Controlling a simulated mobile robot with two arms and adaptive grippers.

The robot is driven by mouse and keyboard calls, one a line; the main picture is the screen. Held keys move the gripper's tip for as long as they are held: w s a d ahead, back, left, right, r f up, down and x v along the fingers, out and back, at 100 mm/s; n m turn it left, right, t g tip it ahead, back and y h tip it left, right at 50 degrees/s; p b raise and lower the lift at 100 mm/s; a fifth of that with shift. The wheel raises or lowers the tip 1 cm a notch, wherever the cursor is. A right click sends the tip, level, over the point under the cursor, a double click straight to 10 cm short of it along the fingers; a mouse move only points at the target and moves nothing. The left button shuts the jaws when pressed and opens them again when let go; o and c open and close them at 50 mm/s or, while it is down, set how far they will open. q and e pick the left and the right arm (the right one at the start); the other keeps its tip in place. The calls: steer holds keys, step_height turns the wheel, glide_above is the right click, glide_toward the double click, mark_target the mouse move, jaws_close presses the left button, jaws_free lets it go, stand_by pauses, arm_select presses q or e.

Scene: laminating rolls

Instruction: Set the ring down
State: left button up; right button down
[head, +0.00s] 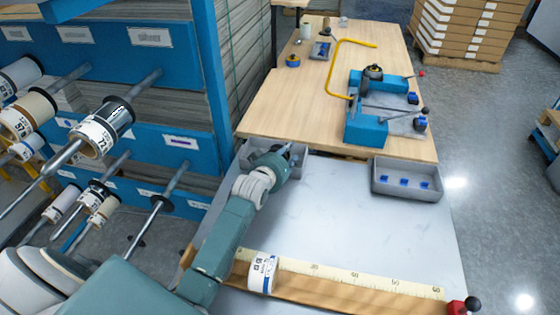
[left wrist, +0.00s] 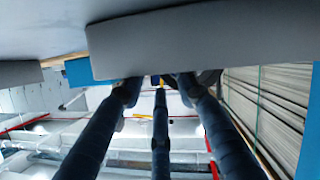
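My left gripper (head: 286,150) is at the grey tray (head: 247,158) at the left end of the grey table top, beside the wooden table's near edge. In the left wrist view, my dark fingers (left wrist: 160,90) reach toward a grey wall (left wrist: 190,42), apparently the tray's, and their tips are partly hidden near it. I cannot make out a ring between them or tell how far they are closed. Small dark shapes show near the tips, too unclear to name. My right gripper is not in view.
A grey tray (head: 408,195) with blue pieces stands at the right edge. A white labelled roll (head: 262,272) stands by a measuring strip (head: 345,278). A blue device (head: 368,128) with a yellow bar sits on the wooden table. A blue rack with rolls stands left. The grey table's middle is clear.

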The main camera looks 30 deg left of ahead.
arm_select(q)
steer(key=v, duration=1)
steer(key=shift+s, duration=0.25)
steer(key=shift+r, duration=0.15)
